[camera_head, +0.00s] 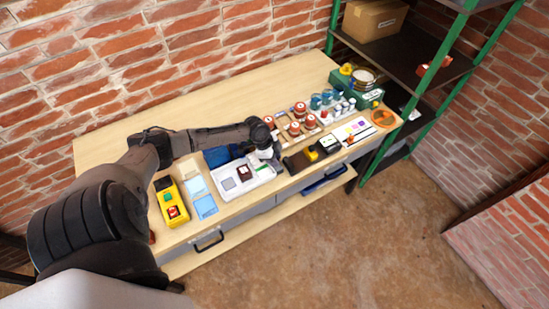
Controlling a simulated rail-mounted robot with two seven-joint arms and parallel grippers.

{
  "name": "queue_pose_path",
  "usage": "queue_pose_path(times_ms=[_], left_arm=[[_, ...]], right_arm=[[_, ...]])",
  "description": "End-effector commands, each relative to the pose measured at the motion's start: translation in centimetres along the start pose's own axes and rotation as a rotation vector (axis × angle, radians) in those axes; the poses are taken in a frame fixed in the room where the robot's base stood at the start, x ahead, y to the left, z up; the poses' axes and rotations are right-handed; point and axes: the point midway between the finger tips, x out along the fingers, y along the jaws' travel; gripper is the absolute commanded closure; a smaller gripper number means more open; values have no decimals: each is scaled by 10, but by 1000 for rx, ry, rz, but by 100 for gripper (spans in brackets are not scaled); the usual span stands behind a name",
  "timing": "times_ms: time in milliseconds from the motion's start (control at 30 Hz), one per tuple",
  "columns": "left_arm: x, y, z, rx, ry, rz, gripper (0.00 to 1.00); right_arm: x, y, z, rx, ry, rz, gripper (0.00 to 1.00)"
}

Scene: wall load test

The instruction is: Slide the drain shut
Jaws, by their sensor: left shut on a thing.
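My left arm reaches in from the left and across the workbench. Its gripper (274,165) points down at the right end of a shallow white tray (262,182). The gripper is shut on a small part there, which the fingers mostly hide. I cannot make out a drain or its slide for certain at this size. The tray holds a dark red and white square piece (244,172) and a grey square (229,184). My right gripper is not in view.
A yellow box with a red button (172,205) and blue sheets (205,207) lie left of the tray. Red-topped jars (294,128), a dark board (297,162) and a green case (357,97) are on the right. A drawer handle (208,241) sticks out in front. The bench's back left is clear.

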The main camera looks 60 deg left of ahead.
Motion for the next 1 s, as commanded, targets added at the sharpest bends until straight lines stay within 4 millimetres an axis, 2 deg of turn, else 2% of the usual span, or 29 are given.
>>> queue_pose_path(times_ms=[267, 533, 833, 867, 1000], left_arm=[[0, -2, 3, 0, -1, 0, 100], [-10, -30, 28, -2, -2, 0, 100], [-12, -32, 30, -1, -3, -2, 100], [-12, -32, 31, -1, -3, -2, 73], [-12, -32, 30, -1, -2, -2, 59]], right_arm=[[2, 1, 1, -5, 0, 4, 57], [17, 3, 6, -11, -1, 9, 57], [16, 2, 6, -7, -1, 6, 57], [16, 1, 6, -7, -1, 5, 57], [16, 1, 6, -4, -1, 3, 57]])
